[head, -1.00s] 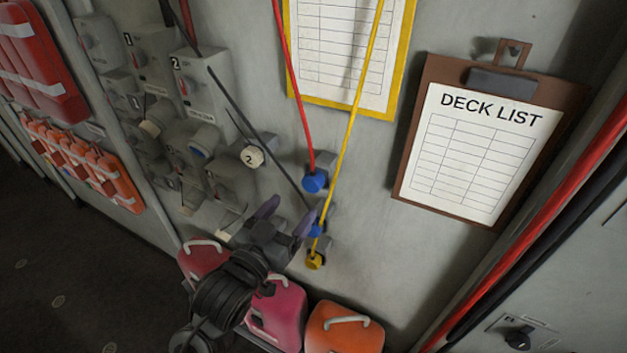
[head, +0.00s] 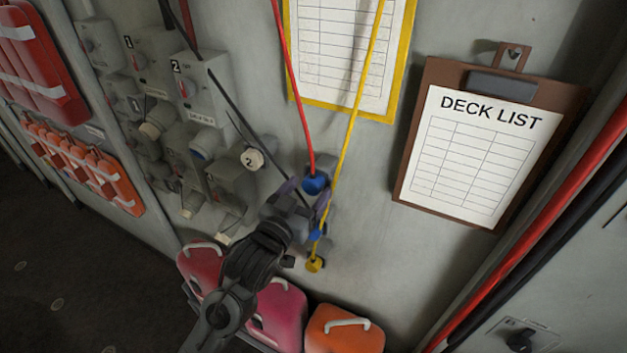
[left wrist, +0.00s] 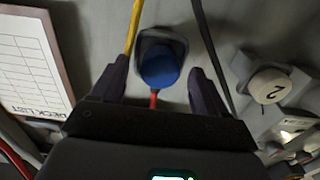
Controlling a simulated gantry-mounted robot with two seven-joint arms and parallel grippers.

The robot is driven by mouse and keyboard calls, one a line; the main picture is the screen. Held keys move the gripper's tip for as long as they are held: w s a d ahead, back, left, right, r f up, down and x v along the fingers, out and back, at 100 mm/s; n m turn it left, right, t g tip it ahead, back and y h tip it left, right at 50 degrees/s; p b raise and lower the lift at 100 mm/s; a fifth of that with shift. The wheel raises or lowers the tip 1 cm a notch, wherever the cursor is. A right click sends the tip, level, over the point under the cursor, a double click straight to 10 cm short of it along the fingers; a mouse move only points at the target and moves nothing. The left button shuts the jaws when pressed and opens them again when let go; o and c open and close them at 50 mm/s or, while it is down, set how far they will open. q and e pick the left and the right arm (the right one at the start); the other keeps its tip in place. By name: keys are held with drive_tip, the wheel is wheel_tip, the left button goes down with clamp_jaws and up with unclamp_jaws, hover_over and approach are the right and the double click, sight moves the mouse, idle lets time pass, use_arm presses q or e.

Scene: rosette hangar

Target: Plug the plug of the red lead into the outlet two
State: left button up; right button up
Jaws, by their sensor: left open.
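The red lead (head: 295,90) hangs down the wall to its blue plug (head: 316,184), which sits in a grey holder. In the left wrist view the blue plug (left wrist: 159,66) lies between my finger tips, with a gap on each side. My left gripper (head: 307,196) is open around it and not closed on it. A round pale cap marked 2 (head: 252,158) is on the wall to the left; it also shows in the left wrist view (left wrist: 270,86). A grey switch box marked 2 (head: 200,88) is above left. My right gripper is out of view.
The yellow lead (head: 345,145) runs close beside the red one to a yellow plug (head: 314,264). A dark lead (head: 235,108) ends at another blue plug (head: 315,233) just below. Red, pink and orange cases (head: 345,333) stand below. A clipboard (head: 407,180) hangs right.

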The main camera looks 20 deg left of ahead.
sight(310, 189)
use_arm(q)
drive_tip(key=shift+w+d, duration=0.15)
drive_tip(key=shift+w, duration=0.7)
drive_tip(key=shift+p, duration=0.7)
idle(0.7)
clamp_jaws()
idle(0.4)
drive_tip(key=shift+s, duration=0.1)
drive_tip(key=shift+s+a+p, duration=0.15)
drive_tip(key=shift+s+p, duration=0.05)
drive_tip(key=shift+s, duration=0.5)
drive_tip(key=shift+s+a+p, duration=0.1)
drive_tip(key=shift+s+p, duration=0.1)
drive_tip(key=shift+s, duration=0.45)
drive_tip(key=shift+s+a, duration=0.2)
drive_tip(key=shift+s, duration=1.3)
